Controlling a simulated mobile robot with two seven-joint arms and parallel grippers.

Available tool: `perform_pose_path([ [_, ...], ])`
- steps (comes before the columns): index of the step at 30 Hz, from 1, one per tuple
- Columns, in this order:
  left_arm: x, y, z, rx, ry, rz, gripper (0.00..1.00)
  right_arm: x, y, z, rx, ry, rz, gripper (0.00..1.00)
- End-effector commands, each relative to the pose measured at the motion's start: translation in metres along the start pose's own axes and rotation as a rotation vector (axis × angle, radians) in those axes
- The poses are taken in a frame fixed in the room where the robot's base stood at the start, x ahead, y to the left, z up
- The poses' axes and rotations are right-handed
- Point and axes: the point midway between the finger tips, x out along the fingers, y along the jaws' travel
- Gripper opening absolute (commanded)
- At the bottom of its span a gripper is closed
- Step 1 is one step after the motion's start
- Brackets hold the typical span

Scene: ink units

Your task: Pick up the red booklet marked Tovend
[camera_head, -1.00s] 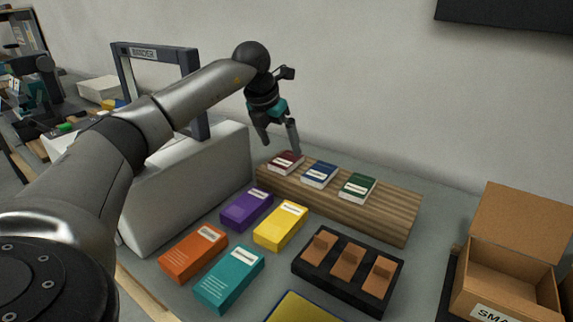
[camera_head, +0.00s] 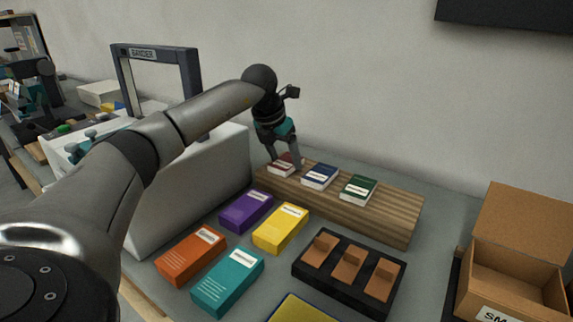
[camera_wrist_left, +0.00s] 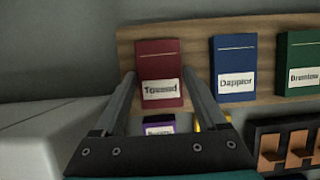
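The red booklet marked Tovend (camera_head: 281,168) lies at the left end of the wooden block (camera_head: 385,215); its dark red cover and white label fill the middle of the left wrist view (camera_wrist_left: 159,72). My left gripper (camera_head: 286,164) has come down over it. In the wrist view the gripper's two fingers (camera_wrist_left: 159,80) stand open, one on each side of the booklet, close to its edges. I cannot tell whether they touch it. The fingers partly cover the booklet in the head view. My right gripper is not in view.
A blue booklet (camera_head: 319,176) and a green booklet (camera_head: 358,190) sit on the block to the right. Several coloured boxes, such as the purple one (camera_head: 246,212), and a black tray (camera_head: 335,284) lie in front. A light grey machine marked Bander (camera_head: 195,195) stands at left.

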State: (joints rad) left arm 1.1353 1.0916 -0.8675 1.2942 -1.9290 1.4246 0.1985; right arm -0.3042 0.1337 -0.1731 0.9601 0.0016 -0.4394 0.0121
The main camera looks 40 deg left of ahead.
Motion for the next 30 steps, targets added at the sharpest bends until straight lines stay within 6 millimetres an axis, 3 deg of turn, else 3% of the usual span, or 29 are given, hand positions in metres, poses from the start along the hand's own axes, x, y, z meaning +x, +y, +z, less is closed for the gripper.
perform_pose_path([
  [2,0.000,0.000,0.000,0.000,0.000,0.000,0.64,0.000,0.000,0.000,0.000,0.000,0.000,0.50],
  [16,0.000,0.000,0.000,0.000,0.000,0.000,0.12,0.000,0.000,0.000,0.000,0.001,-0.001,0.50],
  [30,-0.011,0.000,0.005,0.000,-0.003,0.000,0.11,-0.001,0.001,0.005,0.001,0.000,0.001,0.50],
])
